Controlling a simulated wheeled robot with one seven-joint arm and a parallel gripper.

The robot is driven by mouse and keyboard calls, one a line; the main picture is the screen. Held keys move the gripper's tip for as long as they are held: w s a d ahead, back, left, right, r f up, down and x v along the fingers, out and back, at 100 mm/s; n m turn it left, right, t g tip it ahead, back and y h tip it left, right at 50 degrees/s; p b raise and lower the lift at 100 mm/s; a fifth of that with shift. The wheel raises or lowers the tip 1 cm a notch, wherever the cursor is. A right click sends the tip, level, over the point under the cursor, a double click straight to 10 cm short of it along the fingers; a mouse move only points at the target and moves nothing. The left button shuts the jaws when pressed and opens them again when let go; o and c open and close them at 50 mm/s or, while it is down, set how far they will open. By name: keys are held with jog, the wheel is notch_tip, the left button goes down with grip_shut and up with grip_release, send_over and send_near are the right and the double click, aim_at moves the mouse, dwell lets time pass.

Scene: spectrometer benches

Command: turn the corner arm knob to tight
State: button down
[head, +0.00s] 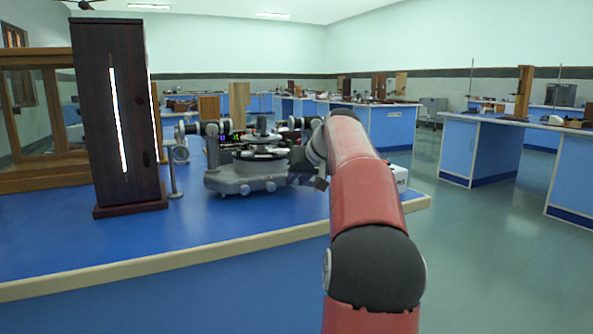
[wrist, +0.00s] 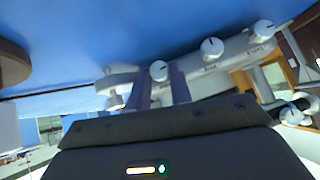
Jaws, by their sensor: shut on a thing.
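The grey spectrometer (head: 235,180) stands on the blue bench, with several knobs low on its base. My gripper (head: 310,180) is at the right side of its base, partly hidden by my red arm. In the wrist view my gripper (wrist: 161,85) has its two fingers on either side of a white-faced knob (wrist: 158,71) and is shut on it. Two similar knobs, a middle one (wrist: 212,48) and a farther one (wrist: 264,30), stand to its right, apart from the fingers. Small labels beside them are too blurred to read, so I cannot confirm which is the corner arm knob.
A tall dark lamp housing (head: 118,120) with a bright slit stands left of the spectrometer. A wooden glazed case (head: 40,120) is at the far left. The bench's pale front edge (head: 170,258) runs close before me. A small white box (head: 399,178) sits behind my arm.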

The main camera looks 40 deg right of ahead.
jog(key=shift+d+y, duration=0.1)
jog(key=shift+y, duration=0.3)
jog(key=c, duration=1.3)
grip_release()
jog(key=shift+o, duration=0.2)
jog(key=v, duration=0.8)
jog(key=shift+p, duration=0.4)
jog(key=shift+f, duration=0.2)
